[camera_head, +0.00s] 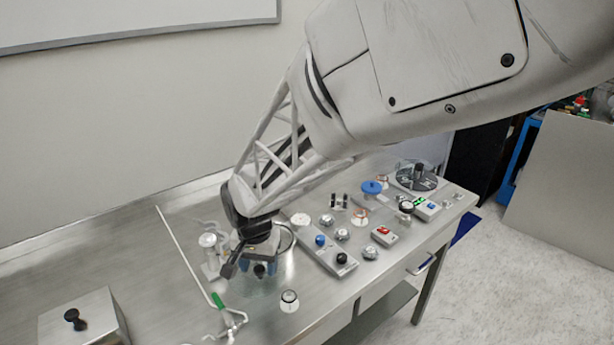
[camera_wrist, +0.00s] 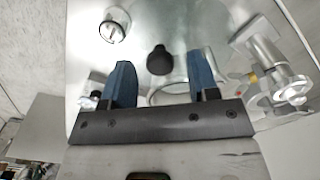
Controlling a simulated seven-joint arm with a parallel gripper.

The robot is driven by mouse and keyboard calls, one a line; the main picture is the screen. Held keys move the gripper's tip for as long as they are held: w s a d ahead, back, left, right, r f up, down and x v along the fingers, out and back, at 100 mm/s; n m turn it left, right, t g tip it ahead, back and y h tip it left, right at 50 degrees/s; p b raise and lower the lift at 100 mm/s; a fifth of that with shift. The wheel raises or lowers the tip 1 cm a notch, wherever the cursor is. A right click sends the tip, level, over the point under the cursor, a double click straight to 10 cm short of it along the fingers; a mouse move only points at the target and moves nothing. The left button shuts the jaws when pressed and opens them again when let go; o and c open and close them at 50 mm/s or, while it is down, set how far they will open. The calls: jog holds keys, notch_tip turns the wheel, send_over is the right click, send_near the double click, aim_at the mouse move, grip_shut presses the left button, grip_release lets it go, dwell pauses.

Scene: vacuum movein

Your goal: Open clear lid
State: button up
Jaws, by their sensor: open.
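A clear, see-through lid (camera_head: 274,284) lies low under my gripper (camera_head: 250,268) on the steel table; its outline is faint. A dark knob (camera_head: 259,270) shows just below the fingers. In the wrist view the black knob (camera_wrist: 160,60) stands upright between the two blue fingertips of my gripper (camera_wrist: 160,68), with a gap on each side. My gripper is open and holds nothing. The lid's far edge is partly hidden by my gripper in the head view.
A small round gauge (camera_head: 289,301) stands to the right of my gripper. A green-handled valve (camera_head: 218,300) and metal fittings (camera_head: 208,241) are on the left. A control box (camera_head: 325,246) sits on the right. A grey box (camera_head: 82,325) with a black knob is front left.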

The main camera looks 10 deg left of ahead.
aim_at(259, 268)
jog(key=shift+r, duration=3.55)
jog(key=shift+d+r, duration=0.1)
jog(key=shift+d, duration=0.1)
jog(key=s+d+r+t, duration=0.1)
jog(key=s+d+r, duration=0.2)
jog(key=d, duration=0.6)
jog(key=s+d+r, duration=0.2)
jog(key=d, duration=0.7)
jog(key=s+d+r+t, duration=0.1)
jog(key=s+d+r, duration=0.2)
jog(key=d, duration=0.7)
jog(key=s+d, duration=0.7)
jog(key=s, duration=0.1)
jog(key=shift+d+f+t, duration=0.2)
jog(key=shift+d+t, duration=0.1)
jog(key=shift+d, duration=0.1)
